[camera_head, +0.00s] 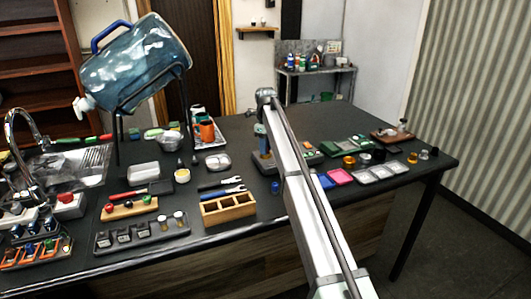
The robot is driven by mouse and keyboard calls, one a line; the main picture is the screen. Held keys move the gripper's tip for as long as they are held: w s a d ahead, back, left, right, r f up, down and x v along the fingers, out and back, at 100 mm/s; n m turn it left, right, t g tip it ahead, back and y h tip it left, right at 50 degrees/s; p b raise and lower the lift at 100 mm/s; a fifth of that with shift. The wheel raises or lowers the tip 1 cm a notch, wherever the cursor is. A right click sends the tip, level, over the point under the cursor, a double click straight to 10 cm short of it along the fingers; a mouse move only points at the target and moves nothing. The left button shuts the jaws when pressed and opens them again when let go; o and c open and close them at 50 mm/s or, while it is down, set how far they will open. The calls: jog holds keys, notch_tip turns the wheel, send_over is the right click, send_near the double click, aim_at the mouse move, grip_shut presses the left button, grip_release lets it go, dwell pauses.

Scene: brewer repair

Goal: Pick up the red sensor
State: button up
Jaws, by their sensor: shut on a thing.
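My arm reaches from the lower right to the middle of the table, with its far joint up near the dark doorway. My gripper (262,147) hangs below that joint, over a small stand-like device (264,161) on the table. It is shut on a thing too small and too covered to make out. I cannot pick out the red sensor for sure. A small red-topped piece (68,197) sits on a white block at the left. A red ball-topped piece (109,208) stands in a wooden holder.
A large blue bottle (135,65) lies tilted on a black stand at the back left. A wooden box (228,208) with compartments stands at the front middle. Trays (380,172) and jars crowd the right. Clear tabletop (315,118) lies behind my arm.

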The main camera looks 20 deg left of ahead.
grip_shut()
jog(key=shift+r, duration=0.1)
